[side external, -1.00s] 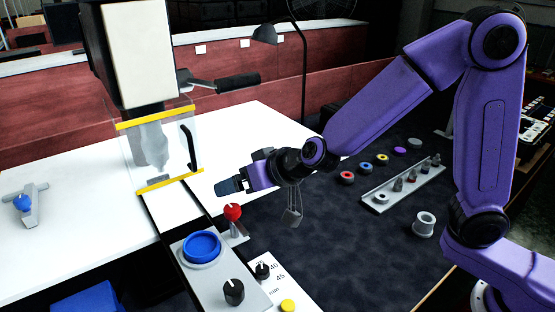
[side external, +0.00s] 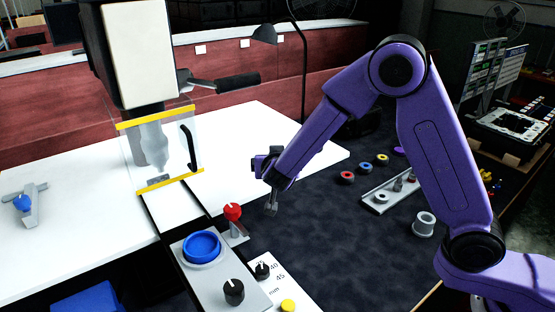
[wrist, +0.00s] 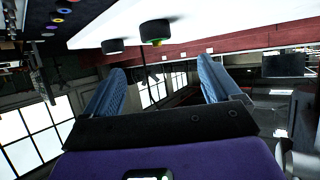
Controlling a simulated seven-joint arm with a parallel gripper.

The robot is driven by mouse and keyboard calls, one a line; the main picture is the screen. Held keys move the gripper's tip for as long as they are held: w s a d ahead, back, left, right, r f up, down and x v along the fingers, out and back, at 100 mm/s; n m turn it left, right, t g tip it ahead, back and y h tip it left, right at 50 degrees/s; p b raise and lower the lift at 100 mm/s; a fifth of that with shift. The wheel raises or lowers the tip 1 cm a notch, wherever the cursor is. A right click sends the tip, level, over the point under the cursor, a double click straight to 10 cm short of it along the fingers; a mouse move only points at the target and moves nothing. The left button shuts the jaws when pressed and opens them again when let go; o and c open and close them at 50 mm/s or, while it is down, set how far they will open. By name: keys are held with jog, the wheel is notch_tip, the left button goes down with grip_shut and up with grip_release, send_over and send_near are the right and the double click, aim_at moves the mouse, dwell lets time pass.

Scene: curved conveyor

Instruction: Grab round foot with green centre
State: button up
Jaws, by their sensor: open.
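In the wrist view, my gripper (wrist: 161,66) has its two blue fingers wide apart with nothing between them. No green centre shows in the side external view.
Round feet with red (side external: 347,177), blue (side external: 366,168) and yellow (side external: 382,159) centres line the mat's (side external: 330,240) back right. A grey tray (side external: 385,196) stands before them. A red-knobbed lever (side external: 233,212) and a control panel (side external: 222,262) stand at front left.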

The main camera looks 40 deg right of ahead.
jog(key=x, duration=0.7)
jog(key=shift+w+d+f, duration=0.1)
jog(key=shift+w+d, duration=0.05)
jog(key=shift+w, duration=0.05)
jog(key=shift+d+x, duration=0.25)
jog(key=shift+x, duration=2.45)
jog(key=shift+s, duration=0.2)
jog(key=c, duration=1.2)
